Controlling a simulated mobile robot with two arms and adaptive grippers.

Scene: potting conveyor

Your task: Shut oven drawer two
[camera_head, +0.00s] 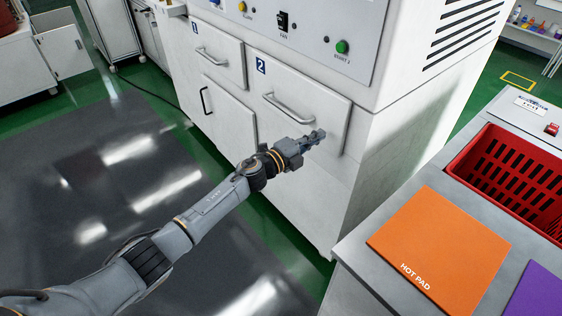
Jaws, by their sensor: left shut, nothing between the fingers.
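Oven drawer two (322,108) is a white front with a silver bar handle (289,109) and a blue label "2" (261,66) at its upper left. It sits on the white oven cabinet (385,150), and its front looks slightly proud of the body. My left gripper (318,136) is shut and empty, its fingertips at the lower right part of the drawer front, right of and below the handle. I cannot tell whether the tips touch the front. My right gripper is not in view.
Drawer one (218,50) is left of drawer two, with a cabinet door (229,115) below. A control panel (300,25) is above. A grey counter (350,255) at right carries an orange hot pad (440,245), a purple pad (540,293) and a red crate (470,181).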

